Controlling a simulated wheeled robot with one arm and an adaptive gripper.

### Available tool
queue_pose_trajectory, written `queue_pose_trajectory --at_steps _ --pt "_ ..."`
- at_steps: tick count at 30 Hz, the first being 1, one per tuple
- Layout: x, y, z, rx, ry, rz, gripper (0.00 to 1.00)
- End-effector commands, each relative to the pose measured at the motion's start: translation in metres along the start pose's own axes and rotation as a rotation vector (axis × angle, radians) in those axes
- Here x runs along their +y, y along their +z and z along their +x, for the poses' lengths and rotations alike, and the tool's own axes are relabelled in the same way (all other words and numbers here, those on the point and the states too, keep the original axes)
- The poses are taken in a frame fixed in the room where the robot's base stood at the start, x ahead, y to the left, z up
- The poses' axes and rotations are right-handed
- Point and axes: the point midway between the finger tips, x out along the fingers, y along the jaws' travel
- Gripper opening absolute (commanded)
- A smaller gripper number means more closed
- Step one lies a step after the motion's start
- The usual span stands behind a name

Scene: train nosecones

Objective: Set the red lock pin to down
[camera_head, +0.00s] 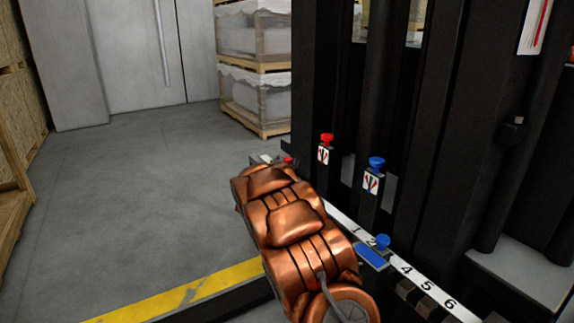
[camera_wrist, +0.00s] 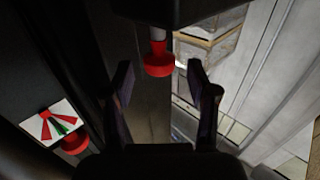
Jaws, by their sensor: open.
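A red knob on a short pale shaft (camera_wrist: 158,60) hangs from a dark block at the top of the wrist view. My gripper (camera_wrist: 160,76) is open, with the knob between its fingertips in the picture; I cannot tell whether they touch it. A second red knob (camera_wrist: 75,142) is at lower left, beside a label with red and green marks (camera_wrist: 50,128). In the head view, a red knob (camera_head: 326,140) stands above a similar label (camera_head: 323,156), and a small red part (camera_head: 288,159) shows near the rail. My copper arm hides the gripper there.
A blue knob (camera_head: 376,163) above a label and another blue knob (camera_head: 382,242) by the numbered rail (camera_head: 405,268) are to the right. Black posts (camera_head: 440,130) rise behind. Wrapped pallets (camera_head: 258,95) stand at the back. The grey floor (camera_head: 140,190) at left is clear.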

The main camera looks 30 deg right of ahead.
Motion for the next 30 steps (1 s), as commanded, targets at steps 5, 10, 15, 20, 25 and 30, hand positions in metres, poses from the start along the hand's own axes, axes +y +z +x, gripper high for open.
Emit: queue_pose_trajectory --at_steps 5,10,15,20,25,30 --pt "0.0002 0.0018 0.0107 0.0 0.0 -0.001 0.58" --pt "0.0004 0.0016 0.0139 -0.002 0.0 -0.002 0.58" --pt "0.0002 0.0012 0.0139 -0.002 -0.001 -0.002 0.58" --pt "0.0001 0.001 0.0138 -0.002 -0.001 -0.002 0.47" --pt "0.0001 0.0009 0.0138 -0.002 -0.001 -0.002 0.29" --pt "0.0001 0.0009 0.0138 -0.002 -0.001 -0.001 0.12"
